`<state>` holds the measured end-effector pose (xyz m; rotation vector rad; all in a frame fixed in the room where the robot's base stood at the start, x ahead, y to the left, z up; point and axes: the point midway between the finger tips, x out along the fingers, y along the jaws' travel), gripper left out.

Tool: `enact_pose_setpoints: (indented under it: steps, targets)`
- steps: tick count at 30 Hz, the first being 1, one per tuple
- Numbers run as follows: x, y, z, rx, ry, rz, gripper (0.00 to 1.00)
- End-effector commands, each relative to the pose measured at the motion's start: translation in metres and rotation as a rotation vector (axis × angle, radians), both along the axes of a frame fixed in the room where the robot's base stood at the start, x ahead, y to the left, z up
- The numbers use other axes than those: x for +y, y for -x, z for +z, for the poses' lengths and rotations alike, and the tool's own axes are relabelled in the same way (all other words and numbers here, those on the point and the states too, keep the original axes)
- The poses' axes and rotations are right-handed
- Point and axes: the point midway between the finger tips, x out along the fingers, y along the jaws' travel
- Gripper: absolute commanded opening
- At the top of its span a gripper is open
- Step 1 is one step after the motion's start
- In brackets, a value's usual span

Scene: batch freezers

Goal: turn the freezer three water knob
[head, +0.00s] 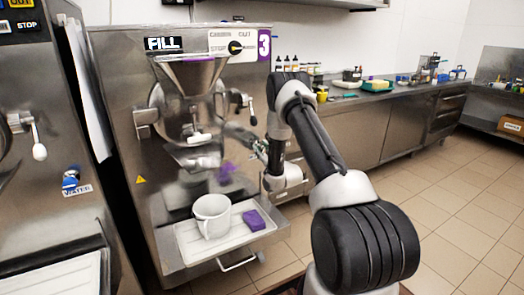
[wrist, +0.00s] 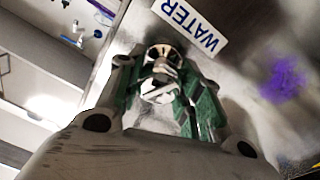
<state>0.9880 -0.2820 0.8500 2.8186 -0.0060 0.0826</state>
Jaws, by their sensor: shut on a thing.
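Freezer three (head: 125,110) is the steel machine at the left-centre of the head view, with a purple label bearing a 3. In the wrist view, its metal water knob (wrist: 162,55) sits just below the WATER label (wrist: 190,25). My gripper (head: 258,148) reaches the right part of the freezer's front in the head view. In the wrist view, its green-padded fingers (wrist: 158,88) are shut on the knob, one on each side. The knob is hidden or too small to make out in the head view.
A steel counter (head: 375,92) runs behind; tiled floor is clear at right.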

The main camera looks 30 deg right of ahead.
Motion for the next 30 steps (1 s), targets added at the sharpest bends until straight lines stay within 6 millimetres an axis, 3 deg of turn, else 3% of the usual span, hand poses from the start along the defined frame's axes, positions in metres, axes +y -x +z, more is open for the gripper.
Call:
enact_pose_setpoints:
  steps: [12,13,16,26,30]
  targets:
    - [0.000,0.000,0.000,0.000,0.005,0.000,0.12]
    - [0.000,0.000,0.000,0.000,0.005,0.000,0.41]
    - [0.000,0.000,0.000,0.000,0.005,0.000,0.58]
    - [0.000,0.002,0.000,0.000,0.004,0.000,0.58]
    - [-0.001,0.016,-0.001,0.002,0.005,-0.001,0.58]
